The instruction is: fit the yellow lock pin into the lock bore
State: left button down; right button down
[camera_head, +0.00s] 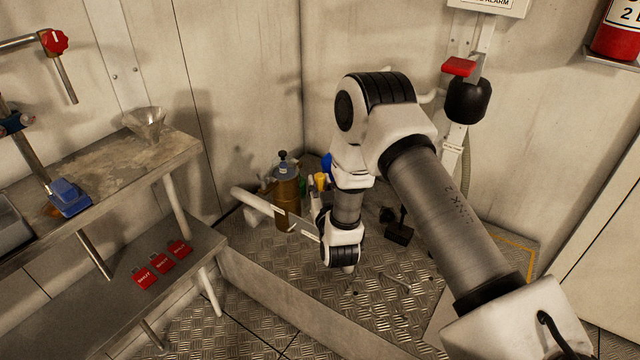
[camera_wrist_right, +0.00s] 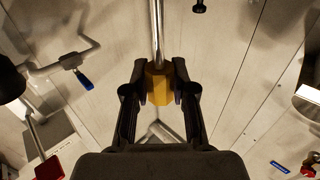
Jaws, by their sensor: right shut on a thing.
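In the right wrist view, my right gripper (camera_wrist_right: 159,82) is shut on the yellow lock pin (camera_wrist_right: 158,90). Its yellow grip sits between the two black fingers. A bright steel rod runs from the yellow part to the top edge of that view. In the head view, my right arm reaches in from the right and its wrist bends down over the floor; the fingers and pin cannot be made out there. I cannot identify the lock bore in either view. My left gripper is not in view.
A bench (camera_head: 115,175) with a metal funnel (camera_head: 145,123) and a blue block (camera_head: 69,197) stands at left. Three red tags (camera_head: 162,263) lie on its lower shelf. A brown cylinder (camera_head: 286,190) stands in the corner. A blue-handled pipe (camera_wrist_right: 83,79) shows in the wrist view.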

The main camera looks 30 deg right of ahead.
jog(key=shift+f+b, duration=1.45)
jog(key=shift+f, duration=0.6)
jog(key=c, duration=0.9)
grip_release()
jog(key=shift+o, duration=0.2)
jog(key=v, duration=1.2)
